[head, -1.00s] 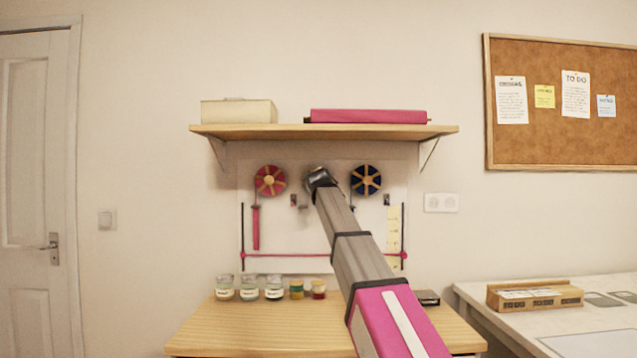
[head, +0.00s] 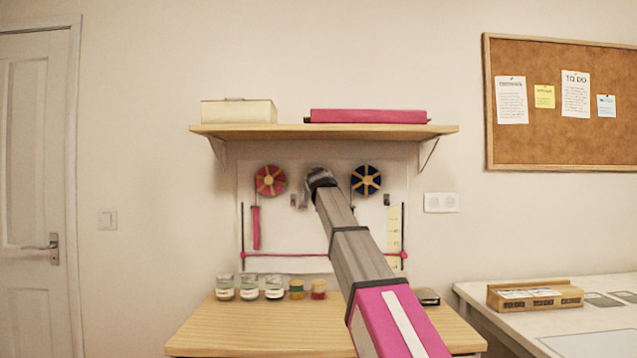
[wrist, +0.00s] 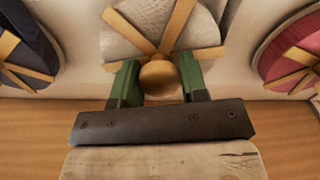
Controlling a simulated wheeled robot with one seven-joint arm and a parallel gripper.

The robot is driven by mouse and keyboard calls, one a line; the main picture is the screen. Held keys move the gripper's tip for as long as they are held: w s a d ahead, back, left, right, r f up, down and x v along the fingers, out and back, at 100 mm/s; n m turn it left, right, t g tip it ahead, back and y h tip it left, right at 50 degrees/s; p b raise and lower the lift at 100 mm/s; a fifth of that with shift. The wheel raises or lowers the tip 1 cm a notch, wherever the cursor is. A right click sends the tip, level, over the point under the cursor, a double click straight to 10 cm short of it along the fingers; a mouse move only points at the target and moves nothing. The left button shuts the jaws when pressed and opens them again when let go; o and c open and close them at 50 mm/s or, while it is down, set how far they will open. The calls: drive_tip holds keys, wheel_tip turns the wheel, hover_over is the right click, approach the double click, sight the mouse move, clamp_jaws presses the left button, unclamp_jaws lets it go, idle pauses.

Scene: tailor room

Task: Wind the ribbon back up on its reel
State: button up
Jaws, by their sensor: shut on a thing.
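A reel with pale ribbon and wooden spokes (wrist: 155,22) fills the upper middle of the wrist view. Its round wooden knob (wrist: 159,76) sits between the green fingers of my gripper (wrist: 158,82), which is shut on it. In the head view my gripper end (head: 320,178) is in front of the wall panel and hides this reel. A pink reel (head: 270,180) hangs left of it, with a pink strip (head: 256,228) below. A dark blue reel (head: 366,180) hangs to the right. I cannot see a loose end of the pale ribbon.
A pink cord (head: 290,255) crosses the panel low down. Several jars (head: 249,287) stand on the wooden table (head: 245,330) below.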

drive_tip(key=shift+m, duration=1.2)
drive_tip(key=o, duration=0.9)
drive_tip(key=shift+o, duration=0.2)
drive_tip(key=s, duration=1.1)
